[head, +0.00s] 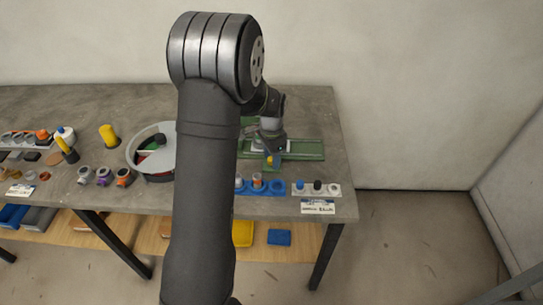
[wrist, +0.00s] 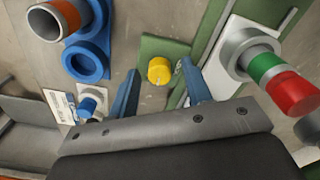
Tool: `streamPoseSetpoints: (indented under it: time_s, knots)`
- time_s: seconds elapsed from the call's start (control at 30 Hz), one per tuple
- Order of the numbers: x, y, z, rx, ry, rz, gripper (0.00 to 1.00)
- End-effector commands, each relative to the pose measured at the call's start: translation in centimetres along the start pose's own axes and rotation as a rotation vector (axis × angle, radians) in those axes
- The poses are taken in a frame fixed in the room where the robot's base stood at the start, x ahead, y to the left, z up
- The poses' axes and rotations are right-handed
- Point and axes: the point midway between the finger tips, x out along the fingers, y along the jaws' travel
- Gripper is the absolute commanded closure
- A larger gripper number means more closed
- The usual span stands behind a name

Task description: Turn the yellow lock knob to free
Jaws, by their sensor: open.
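The yellow lock knob (wrist: 159,71) shows in the wrist view as a small round cap with a dark mark on its top. It sits at the end of a green part of the frame jig (wrist: 160,47). My gripper (wrist: 160,66) is open, with one blue finger left of the knob and one right of it. A gap shows on both sides, and I cannot tell the exact height of the fingertips against the knob. In the head view the green jig (head: 306,149) lies at the bench's right end, and my gripper (head: 271,158) is over its front part.
In the wrist view, a grey collar with a green and red post (wrist: 272,72) stands close on the right. A blue holder (wrist: 86,58) with an orange-banded tube (wrist: 58,18) is at upper left. A small white rack (head: 316,190) stands near the bench's front right edge.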

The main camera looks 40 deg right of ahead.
Motion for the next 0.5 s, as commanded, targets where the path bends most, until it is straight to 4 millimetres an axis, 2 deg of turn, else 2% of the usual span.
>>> streamPoseSetpoints:
  time_s: [0.13, 0.23, 0.5]
  knots:
    - [-0.5, 0.0, 0.0, 0.0, 0.001, -0.001, 0.55]
    - [-1.7, -0.1, -0.1, 0.0, 0.002, -0.002, 0.55]
    - [-8.0, -0.1, -0.1, 0.0, 0.004, -0.004, 0.55]
